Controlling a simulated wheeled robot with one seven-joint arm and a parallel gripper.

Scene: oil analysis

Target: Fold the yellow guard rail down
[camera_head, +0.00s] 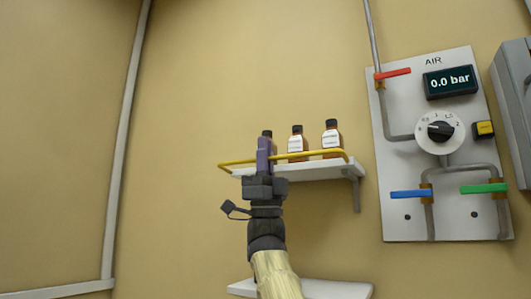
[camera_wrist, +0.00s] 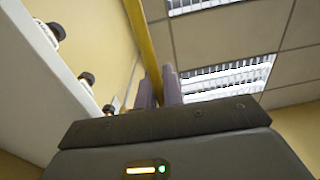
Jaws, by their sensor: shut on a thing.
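The yellow guard rail (camera_head: 222,164) runs along the front of the upper white shelf (camera_head: 290,171), raised above the shelf's edge. In the wrist view the rail (camera_wrist: 142,35) comes down from the top to between the two purple fingers. My gripper (camera_head: 264,152) stands upright at the rail's left part, its fingers closed around the rail. The fingers also show in the wrist view (camera_wrist: 158,90). Three brown bottles with black caps stand behind the rail: a right one (camera_head: 332,138), a middle one (camera_head: 297,143) and a left one (camera_head: 267,133), mostly hidden by my fingers.
An air panel (camera_head: 400,170) with red, blue and green handles, a dial and a display reading 0.0 bar is on the wall at right. A lower white shelf (camera_head: 335,290) is below. The wall at left is clear.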

